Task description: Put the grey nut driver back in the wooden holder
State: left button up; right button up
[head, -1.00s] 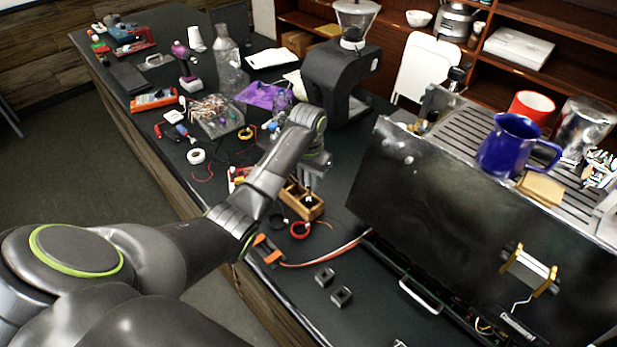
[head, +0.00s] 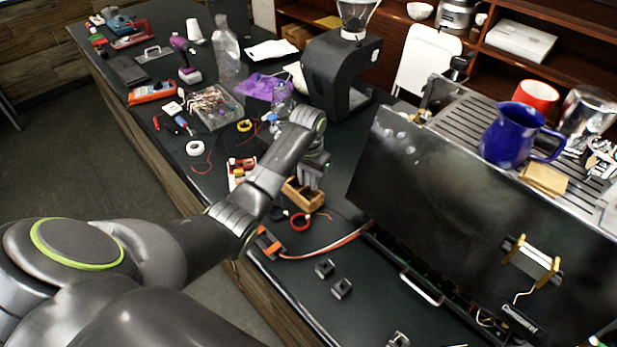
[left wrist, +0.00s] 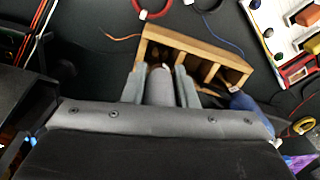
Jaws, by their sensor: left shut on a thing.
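The wooden holder (head: 305,198) is a small open box with compartments, standing on the dark bench below my left gripper (head: 312,178). In the left wrist view the holder (left wrist: 190,45) lies just beyond the fingertips, its dividers showing. My left gripper (left wrist: 160,88) is shut on the grey nut driver (left wrist: 160,85), whose grey handle shows between the fingers. The driver points toward the compartment at the picture's left end of the holder. Its lower tip is hidden, so I cannot tell how deep it sits. My right gripper is not in view.
A blue-handled thing (left wrist: 242,103) is close to the right of the gripper in the wrist view. A red ring of tape or wire (head: 300,221) lies in front of the holder. A tray of fuses (head: 240,172) is left of it. The espresso machine (head: 430,190) stands to the right.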

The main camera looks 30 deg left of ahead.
pick_arm(q)
jog(key=o, duration=1.5)
jog(key=shift+r+p, duration=1)
jog(key=shift+r, duration=2.55)
jog(key=shift+f, duration=0.1)
